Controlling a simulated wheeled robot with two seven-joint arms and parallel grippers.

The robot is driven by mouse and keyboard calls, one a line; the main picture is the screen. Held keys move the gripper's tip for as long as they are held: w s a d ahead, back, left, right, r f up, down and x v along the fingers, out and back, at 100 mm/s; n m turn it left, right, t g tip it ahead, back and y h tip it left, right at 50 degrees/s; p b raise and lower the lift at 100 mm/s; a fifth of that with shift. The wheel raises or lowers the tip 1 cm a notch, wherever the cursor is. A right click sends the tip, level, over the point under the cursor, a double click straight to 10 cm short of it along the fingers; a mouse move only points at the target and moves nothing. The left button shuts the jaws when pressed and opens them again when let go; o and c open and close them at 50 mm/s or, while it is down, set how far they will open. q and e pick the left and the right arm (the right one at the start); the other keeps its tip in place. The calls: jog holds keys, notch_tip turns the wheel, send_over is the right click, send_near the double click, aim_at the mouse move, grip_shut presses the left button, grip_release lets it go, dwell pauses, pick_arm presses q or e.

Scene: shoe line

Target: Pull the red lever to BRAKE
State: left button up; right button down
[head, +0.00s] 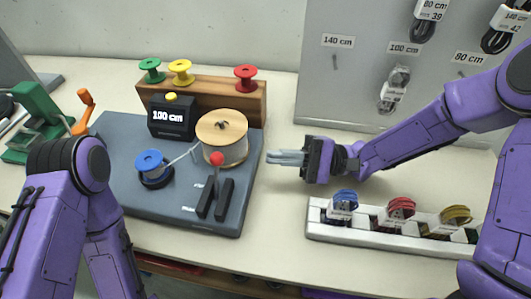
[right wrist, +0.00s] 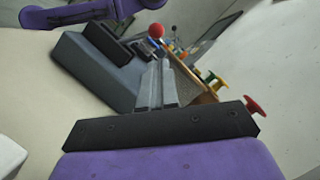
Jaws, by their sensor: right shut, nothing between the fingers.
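The red lever (head: 216,160) has a round red knob and stands up between two black blocks on the front right of the grey machine base (head: 190,222). Small labels sit by the blocks but are too small to read. The red knob also shows in the right wrist view (right wrist: 156,31), beyond the fingertips. My right gripper (head: 270,158) is shut and empty, to the right of the lever and apart from it, by the base's right edge. In the right wrist view its fingers (right wrist: 157,66) point toward the machine. My left gripper is out of view; only the left arm shows.
A wooden spool (head: 222,137) stands just behind the lever. A white tray (head: 385,240) of lace bundles lies right. Table between is clear.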

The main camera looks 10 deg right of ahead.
aim_at(216, 177)
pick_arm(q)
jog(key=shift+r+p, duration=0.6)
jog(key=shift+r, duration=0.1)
pick_arm(e)
jog(key=x, duration=0.8)
jog(key=shift+s+a, duration=0.1)
jog(key=shift+a, duration=0.1)
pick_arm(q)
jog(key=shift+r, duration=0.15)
pick_arm(e)
jog(key=shift+r, duration=0.1)
